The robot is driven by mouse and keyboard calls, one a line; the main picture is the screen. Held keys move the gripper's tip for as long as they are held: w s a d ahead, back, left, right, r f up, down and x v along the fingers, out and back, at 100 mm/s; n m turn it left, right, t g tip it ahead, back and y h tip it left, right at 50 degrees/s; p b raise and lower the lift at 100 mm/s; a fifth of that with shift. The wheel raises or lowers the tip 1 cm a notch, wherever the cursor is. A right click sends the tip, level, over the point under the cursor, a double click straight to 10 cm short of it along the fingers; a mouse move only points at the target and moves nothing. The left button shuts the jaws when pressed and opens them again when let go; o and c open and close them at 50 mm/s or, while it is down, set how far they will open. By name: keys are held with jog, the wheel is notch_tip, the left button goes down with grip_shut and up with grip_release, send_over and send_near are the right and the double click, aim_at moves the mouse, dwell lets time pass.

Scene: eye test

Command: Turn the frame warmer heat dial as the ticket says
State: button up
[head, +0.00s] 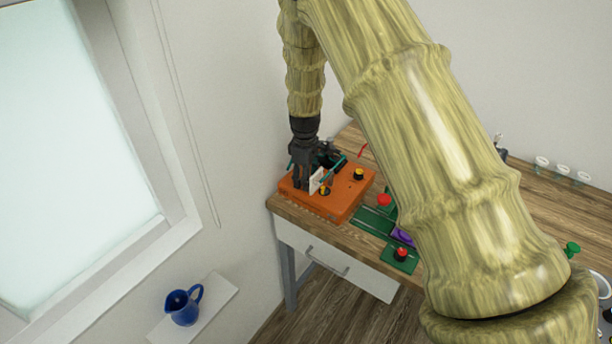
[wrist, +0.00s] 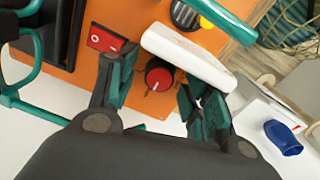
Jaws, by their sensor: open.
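The orange box (head: 346,204) on the table's left end carries the controls and fills the upper wrist view (wrist: 150,20). A round dial with a red centre and dark rim (wrist: 158,79) shows on its face, with small unreadable marks around it. My gripper (wrist: 155,84) is open, its teal fingertips on either side of the dial; contact cannot be told. In the head view my gripper (head: 303,184) points down at the box's left part. A white slab (wrist: 186,57) crosses just above the dial; it also shows in the head view (head: 316,180). No readable ticket text shows.
A red rocker switch (wrist: 107,39) sits left of the dial, a yellow-and-black knob (wrist: 186,14) above it. Green plates with red buttons (head: 401,254) lie right of the box. A blue jug (head: 183,306) stands on a white ledge below the window. My arm hides much of the table.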

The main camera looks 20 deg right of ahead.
jog(key=c, duration=1.1)
jog(key=shift+o, duration=0.2)
